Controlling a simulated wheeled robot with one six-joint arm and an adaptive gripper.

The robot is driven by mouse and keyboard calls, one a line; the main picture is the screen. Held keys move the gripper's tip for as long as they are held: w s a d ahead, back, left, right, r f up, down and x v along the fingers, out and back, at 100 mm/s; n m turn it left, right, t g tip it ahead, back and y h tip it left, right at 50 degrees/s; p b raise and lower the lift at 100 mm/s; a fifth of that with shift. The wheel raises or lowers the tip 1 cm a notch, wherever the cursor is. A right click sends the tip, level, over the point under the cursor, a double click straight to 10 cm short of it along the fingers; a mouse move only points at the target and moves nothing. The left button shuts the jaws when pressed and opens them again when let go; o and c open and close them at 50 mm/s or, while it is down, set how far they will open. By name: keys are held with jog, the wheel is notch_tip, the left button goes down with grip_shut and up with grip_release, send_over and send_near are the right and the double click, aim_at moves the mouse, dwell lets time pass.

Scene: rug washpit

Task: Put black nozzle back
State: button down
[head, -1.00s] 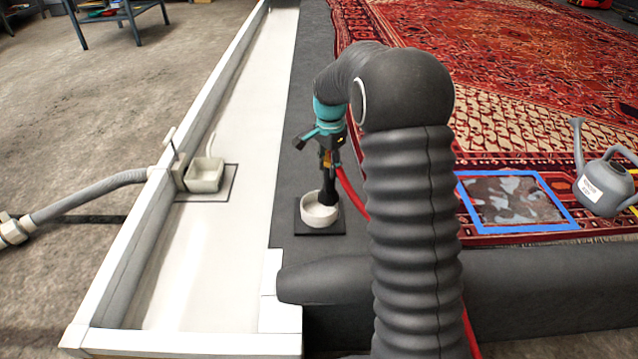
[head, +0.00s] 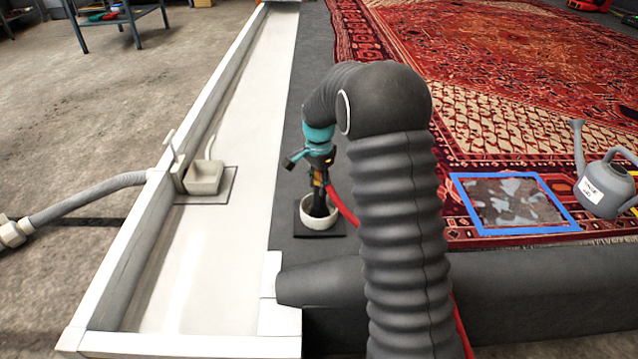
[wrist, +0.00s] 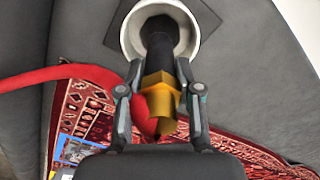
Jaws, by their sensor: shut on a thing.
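The black nozzle (wrist: 159,40) has a brass fitting (wrist: 158,88) and a red hose behind it. My gripper (wrist: 160,85) is shut on it at the brass part, with one finger on each side. In the head view my gripper (head: 319,172) points down and the nozzle (head: 319,203) stands nearly upright, its black end inside a white round cup (head: 308,222). The cup (wrist: 192,52) also surrounds the black end in the wrist view. Whether the tip touches the cup's bottom is hidden.
The cup stands on a dark square pad on the grey ledge. A white trough (head: 225,250) with a box-like drain fitting (head: 205,178) runs along the left. The red hose (head: 343,205) trails right behind my arm. A blue-framed patch (head: 512,203) and grey watering can (head: 604,187) are on the patterned rug.

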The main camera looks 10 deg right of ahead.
jog(key=c, duration=0.8)
grip_release()
notch_tip(320, 180, up, 11)
jog(key=shift+r+p, duration=0.15)
jog(key=shift+p, duration=0.7)
jog(key=shift+s+r, duration=0.1)
jog(key=shift+r, duration=0.45)
jog(key=s+r+n+t, duration=0.1)
jog(key=s+r+n, duration=0.3)
jog(key=s, duration=0.5)
jog(key=s+r+n+t, duration=0.2)
jog(key=s+r, duration=0.5)
jog(key=s, duration=0.2)
jog(key=s+f+n+t, duration=0.1)
jog(key=s+n, duration=0.1)
jog(key=s, duration=0.4)
jog(key=s+f+n, duration=0.1)
jog(key=s+n, duration=0.1)
jog(key=s, duration=0.4)
jog(key=s+f+n+t, duration=0.1)
jog(key=s+n, duration=0.1)
jog(key=s, duration=0.4)
jog(key=shift+s+f+n+t, duration=0.15)
jog(key=shift+f+n+t, duration=0.15)
jog(key=shift+n, duration=0.1)
